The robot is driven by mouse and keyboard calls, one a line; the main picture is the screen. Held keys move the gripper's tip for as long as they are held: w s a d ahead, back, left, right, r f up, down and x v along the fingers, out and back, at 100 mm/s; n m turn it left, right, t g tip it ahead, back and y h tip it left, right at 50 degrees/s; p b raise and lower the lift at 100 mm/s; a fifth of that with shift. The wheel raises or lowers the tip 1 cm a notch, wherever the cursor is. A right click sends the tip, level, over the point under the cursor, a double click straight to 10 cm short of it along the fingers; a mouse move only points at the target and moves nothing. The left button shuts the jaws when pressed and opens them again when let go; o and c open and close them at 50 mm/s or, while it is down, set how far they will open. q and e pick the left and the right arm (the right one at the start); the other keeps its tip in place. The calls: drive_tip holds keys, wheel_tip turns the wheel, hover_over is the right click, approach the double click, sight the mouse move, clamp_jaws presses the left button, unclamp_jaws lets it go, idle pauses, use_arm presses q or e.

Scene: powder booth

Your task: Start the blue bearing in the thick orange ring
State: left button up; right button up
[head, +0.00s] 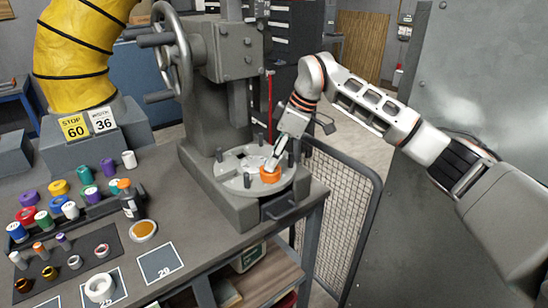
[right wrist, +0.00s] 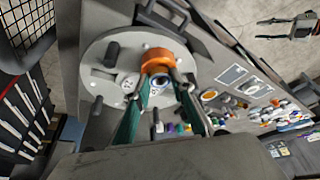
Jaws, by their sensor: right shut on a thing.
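The thick orange ring (head: 270,175) sits on the round grey plate (head: 232,184) of the press, near its right front edge. My right gripper (head: 276,161) points down with its fingertips at the ring's top; the right wrist view shows the orange ring (right wrist: 157,56) just beyond them. A small blue and pale round part, apparently the blue bearing (right wrist: 160,82), shows between the fingers, which are shut on it. Whether its edge is inside the ring I cannot tell. My left gripper (right wrist: 276,28) shows empty, fingers apart, at the upper right of the right wrist view.
Dark pegs stand up around the plate, close to my right gripper. The press column (head: 228,90) and handwheel (head: 172,50) rise behind. Coloured parts in a rack (head: 20,240), a bottle (head: 128,200) and a white ring (head: 99,288) stand at the left. A mesh guard (head: 335,200) borders the right.

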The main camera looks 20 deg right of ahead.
drive_tip(key=shift+f, duration=0.3)
drive_tip(key=o, duration=1.2)
drive_tip(key=shift+r, duration=0.1)
drive_tip(key=shift+r, duration=0.3)
wheel_tip(320, 180, up, 9)
drive_tip(key=shift+r, duration=0.1)
